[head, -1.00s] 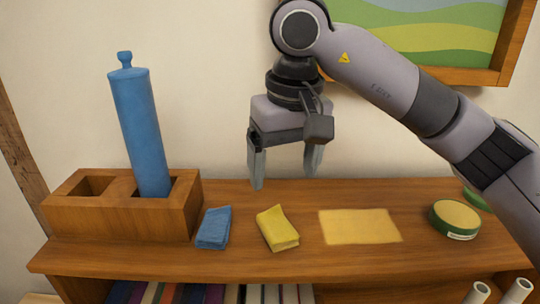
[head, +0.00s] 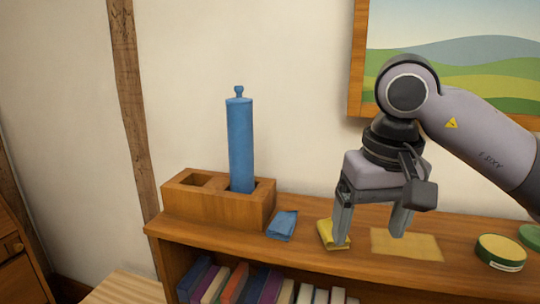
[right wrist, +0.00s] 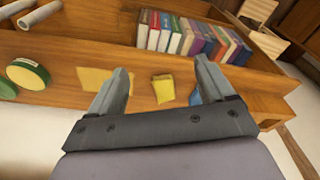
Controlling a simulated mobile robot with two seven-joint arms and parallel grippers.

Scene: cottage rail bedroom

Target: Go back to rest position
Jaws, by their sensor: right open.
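My right gripper (head: 370,228) is open and empty, above the right part of the shelf top in the head view. Its fingers partly cover a folded yellow cloth (head: 326,236), which also shows between the fingers in the right wrist view (right wrist: 163,88). My left gripper is not in view. A tall blue cylinder (head: 240,145) with a knob on top stands upright in the right compartment of a wooden holder (head: 215,209). The left compartment looks empty. A folded blue cloth (head: 282,225) lies right of the holder.
A flat tan patch (head: 415,246) and round green tins (head: 500,252) are on the shelf top (head: 300,258) to the right. Books (head: 235,284) stand below. A framed picture (head: 460,60) hangs on the wall behind my right arm. A wooden post (head: 133,90) is at left.

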